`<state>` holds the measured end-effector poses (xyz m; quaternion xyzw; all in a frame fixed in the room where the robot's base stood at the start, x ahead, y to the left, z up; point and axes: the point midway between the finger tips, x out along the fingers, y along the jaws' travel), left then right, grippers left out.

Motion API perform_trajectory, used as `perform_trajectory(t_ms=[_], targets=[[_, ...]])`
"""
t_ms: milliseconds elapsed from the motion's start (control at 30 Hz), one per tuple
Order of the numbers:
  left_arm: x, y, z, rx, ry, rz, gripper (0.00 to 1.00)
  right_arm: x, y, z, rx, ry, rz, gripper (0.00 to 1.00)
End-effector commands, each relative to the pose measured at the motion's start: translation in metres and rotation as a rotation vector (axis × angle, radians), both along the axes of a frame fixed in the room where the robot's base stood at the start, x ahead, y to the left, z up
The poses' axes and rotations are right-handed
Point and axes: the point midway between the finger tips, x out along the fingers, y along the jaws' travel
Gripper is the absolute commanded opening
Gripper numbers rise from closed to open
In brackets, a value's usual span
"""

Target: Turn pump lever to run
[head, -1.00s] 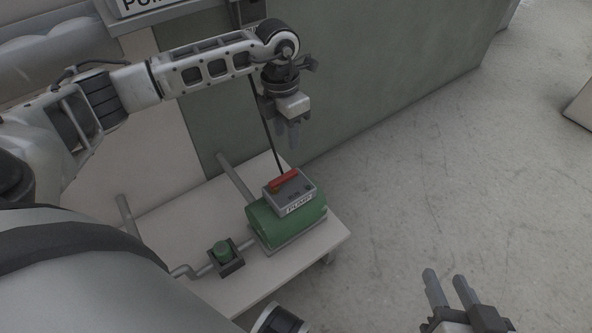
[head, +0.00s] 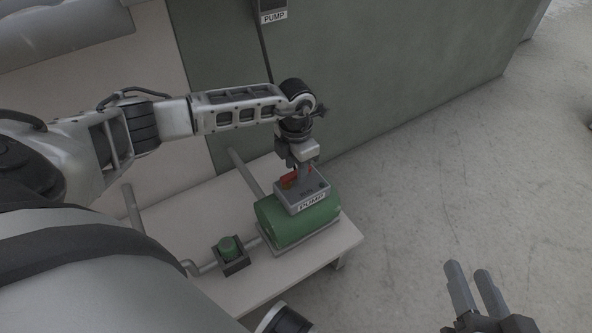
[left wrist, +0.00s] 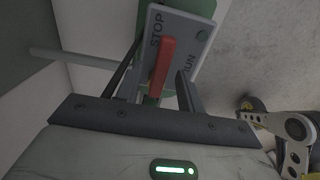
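The grey pump control box (head: 303,194) with a PUMP label sits on top of the green pump body (head: 300,222). Its red lever (head: 288,181) is partly hidden by my left gripper (head: 304,174). In the left wrist view the red lever (left wrist: 163,66) lies on the box face (left wrist: 178,30), with the word STOP to its left and RUN to its right. My left gripper is open, with a finger on each side of the lever; I cannot tell whether either touches it. My right gripper (head: 474,288) is open and empty over the floor.
The pump stands on a pale low table (head: 340,243). A green wall panel (head: 410,75) rises behind. The floor on the right is clear.

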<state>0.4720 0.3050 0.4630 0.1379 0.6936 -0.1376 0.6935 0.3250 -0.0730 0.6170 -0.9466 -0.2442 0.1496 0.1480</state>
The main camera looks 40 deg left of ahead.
Motion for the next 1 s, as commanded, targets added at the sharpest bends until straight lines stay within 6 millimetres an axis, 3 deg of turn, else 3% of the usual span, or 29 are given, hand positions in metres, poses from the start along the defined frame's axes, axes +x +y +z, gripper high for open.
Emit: perform_trajectory(t_ms=[367,500,533,1000], targets=[[-0.0002,-0.0003,-0.0064,-0.001,0.0,-0.001,0.38,0.0013,0.001,0.0067,0.024,-0.014,-0.001,0.38],[-0.0002,-0.0005,-0.0062,-0.001,0.0,-0.001,0.02,0.0016,0.0011,0.007,0.024,-0.015,-0.003,0.38],[-0.0002,-0.0005,-0.0062,-0.001,0.0,-0.001,0.0,0.0017,0.0011,0.007,0.024,-0.015,-0.003,0.38],[-0.0008,-0.0026,-0.0052,0.0,-0.001,-0.085,0.0,0.002,0.0008,0.0067,0.017,-0.014,-0.003,0.38]])
